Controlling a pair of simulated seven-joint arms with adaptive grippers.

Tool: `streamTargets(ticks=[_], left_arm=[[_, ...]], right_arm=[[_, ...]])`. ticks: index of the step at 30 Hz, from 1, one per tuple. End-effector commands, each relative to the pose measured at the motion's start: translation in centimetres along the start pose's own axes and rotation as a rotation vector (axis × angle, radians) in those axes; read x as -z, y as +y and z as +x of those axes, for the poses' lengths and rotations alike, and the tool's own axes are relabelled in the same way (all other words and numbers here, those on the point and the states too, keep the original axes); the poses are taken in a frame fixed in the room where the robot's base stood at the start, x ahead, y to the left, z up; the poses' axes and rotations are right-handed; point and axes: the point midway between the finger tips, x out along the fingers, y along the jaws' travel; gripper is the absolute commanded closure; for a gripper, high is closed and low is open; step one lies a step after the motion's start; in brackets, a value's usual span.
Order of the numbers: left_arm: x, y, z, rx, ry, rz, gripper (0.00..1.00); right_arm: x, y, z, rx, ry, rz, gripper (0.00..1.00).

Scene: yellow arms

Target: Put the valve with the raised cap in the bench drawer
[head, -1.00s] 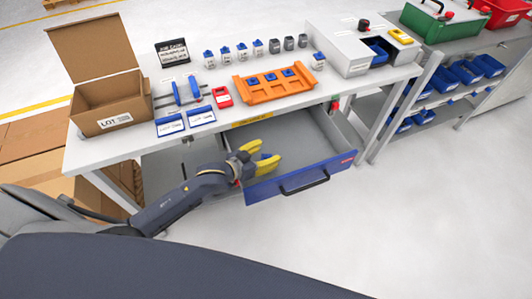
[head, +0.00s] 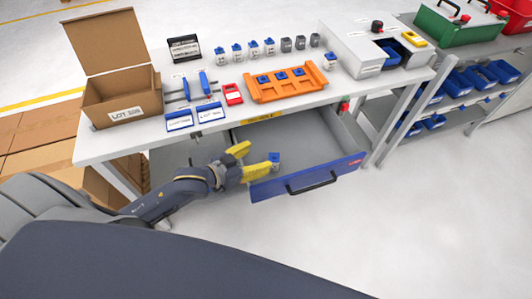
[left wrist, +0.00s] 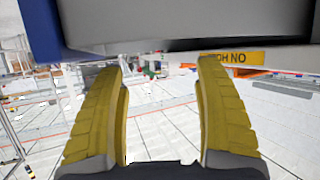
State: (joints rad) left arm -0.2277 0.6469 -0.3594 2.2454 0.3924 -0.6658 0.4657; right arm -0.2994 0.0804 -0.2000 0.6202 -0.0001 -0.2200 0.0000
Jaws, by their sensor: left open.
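A small valve (head: 274,160) with a blue top and a pale body stands inside the open bench drawer (head: 315,178), near its front left corner. Its cap shape is too small to judge. My left gripper (head: 245,161) is at the drawer's left side, just left of the valve, with its yellow fingers apart. In the left wrist view the two fingers (left wrist: 160,95) are spread with nothing between them, and the blue drawer edge (left wrist: 40,25) is overhead. My right gripper is not in view.
Several blue and grey valves (head: 253,48) stand in a row on the bench top, behind an orange rack (head: 290,92). An open cardboard box (head: 125,98) stands at the left end. A grey case (head: 350,50) is at the right. Much of the drawer floor is clear.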

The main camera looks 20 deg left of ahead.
Motion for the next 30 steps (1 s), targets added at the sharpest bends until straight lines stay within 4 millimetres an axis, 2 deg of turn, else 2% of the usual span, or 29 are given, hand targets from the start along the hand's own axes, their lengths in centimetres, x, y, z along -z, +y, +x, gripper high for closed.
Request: streamTargets(ticks=[6, 12, 30], left_arm=[[-0.1, 0.0, -2.4, 0.000, -0.001, -0.001, 0.30], [0.0, 0.0, -3.5, 0.000, 0.001, 0.000, 0.30], [0.0, 0.0, -3.6, 0.000, 0.001, 0.000, 0.30]], right_arm=[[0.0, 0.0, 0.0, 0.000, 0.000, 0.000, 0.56], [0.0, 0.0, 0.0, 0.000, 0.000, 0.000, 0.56], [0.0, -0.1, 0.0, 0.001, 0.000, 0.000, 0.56]])
